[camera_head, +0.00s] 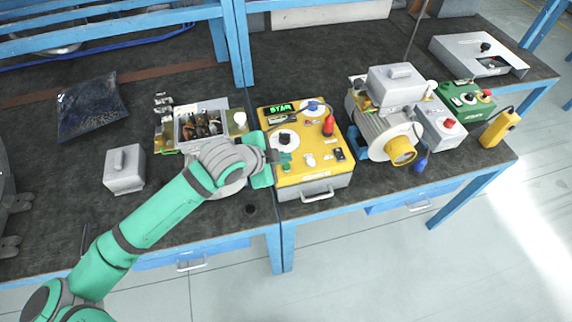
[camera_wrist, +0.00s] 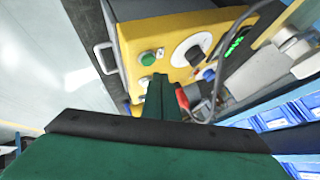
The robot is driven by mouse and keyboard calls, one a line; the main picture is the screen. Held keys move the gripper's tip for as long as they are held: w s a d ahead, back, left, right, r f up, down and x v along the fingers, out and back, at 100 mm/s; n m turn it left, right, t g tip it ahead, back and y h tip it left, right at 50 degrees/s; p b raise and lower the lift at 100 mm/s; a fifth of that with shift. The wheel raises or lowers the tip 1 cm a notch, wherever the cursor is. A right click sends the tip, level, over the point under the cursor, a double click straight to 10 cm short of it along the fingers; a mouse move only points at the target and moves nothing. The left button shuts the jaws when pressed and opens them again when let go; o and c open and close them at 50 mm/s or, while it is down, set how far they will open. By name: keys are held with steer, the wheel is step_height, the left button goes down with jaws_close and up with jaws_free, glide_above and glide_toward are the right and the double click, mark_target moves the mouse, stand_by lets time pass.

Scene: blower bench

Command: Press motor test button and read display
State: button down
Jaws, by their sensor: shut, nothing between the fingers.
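The yellow test box (camera_head: 318,178) stands on the bench in the middle of the head view. Its display (camera_head: 281,109) is lit with green characters that look like "STAR"; in the wrist view the display (camera_wrist: 236,42) is too slanted to read. My gripper (camera_head: 277,157) is shut and empty, over the left part of the panel. In the wrist view its fingertips (camera_wrist: 160,78) are close to a green round button (camera_wrist: 148,58) and a white button (camera_wrist: 144,83). I cannot tell whether they touch the panel. A dial (camera_wrist: 191,49) is beside the green button.
A grey motor (camera_head: 380,130) with a yellow end stands right of the box. A green control box (camera_head: 465,98) is farther right. An open parts tray (camera_head: 203,120) and a grey block (camera_head: 124,170) are left.

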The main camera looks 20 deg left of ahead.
step_height(320, 180, up, 4)
steer(key=shift+s+r, duration=0.1)
steer(key=shift+r, duration=0.05)
stand_by(0.3)
stand_by(0.7)
